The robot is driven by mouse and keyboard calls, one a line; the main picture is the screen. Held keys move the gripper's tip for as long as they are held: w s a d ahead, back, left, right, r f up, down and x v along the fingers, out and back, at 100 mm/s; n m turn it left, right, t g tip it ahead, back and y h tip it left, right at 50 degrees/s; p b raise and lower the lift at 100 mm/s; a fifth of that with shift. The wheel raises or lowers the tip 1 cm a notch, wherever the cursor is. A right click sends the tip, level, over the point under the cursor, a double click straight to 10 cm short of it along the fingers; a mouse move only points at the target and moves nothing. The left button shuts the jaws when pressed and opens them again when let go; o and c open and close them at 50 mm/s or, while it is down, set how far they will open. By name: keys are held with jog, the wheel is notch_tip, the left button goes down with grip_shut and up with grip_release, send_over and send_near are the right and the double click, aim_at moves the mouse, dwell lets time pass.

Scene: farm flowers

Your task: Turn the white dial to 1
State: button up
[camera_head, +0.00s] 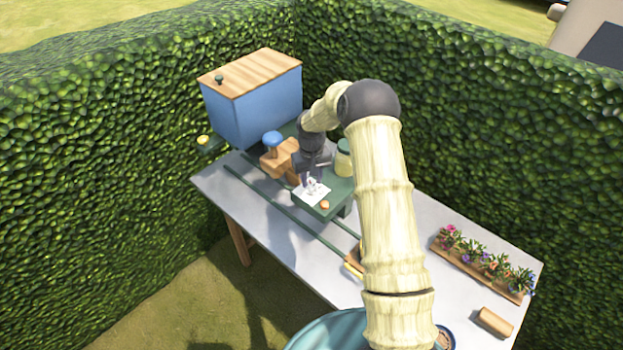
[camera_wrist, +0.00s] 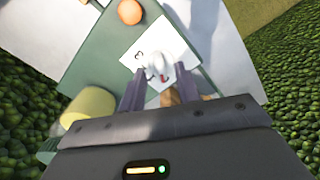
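The white dial (camera_wrist: 160,62) stands on a white card (camera_wrist: 143,44) with a dark mark like a 3 beside it. A small reddish mark shows on the dial's near side. In the head view the card (camera_head: 318,192) lies on the green platform (camera_head: 337,204), and the dial shows small under my gripper (camera_head: 312,181). In the wrist view my gripper (camera_wrist: 160,72) has its two fingers apart, one on each side of the dial. I cannot tell whether they touch it. The card's other markings are hidden or too small to read.
A round orange-brown knob (camera_wrist: 130,11) sits near the card. A blue box with a wooden lid (camera_head: 252,72), a wooden block with a blue knob (camera_head: 273,138) and a pale jar (camera_head: 344,163) stand close by. A flower planter (camera_head: 483,263) is at the right.

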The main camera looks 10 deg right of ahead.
jog(key=shift+f, duration=1.1)
grip_shut()
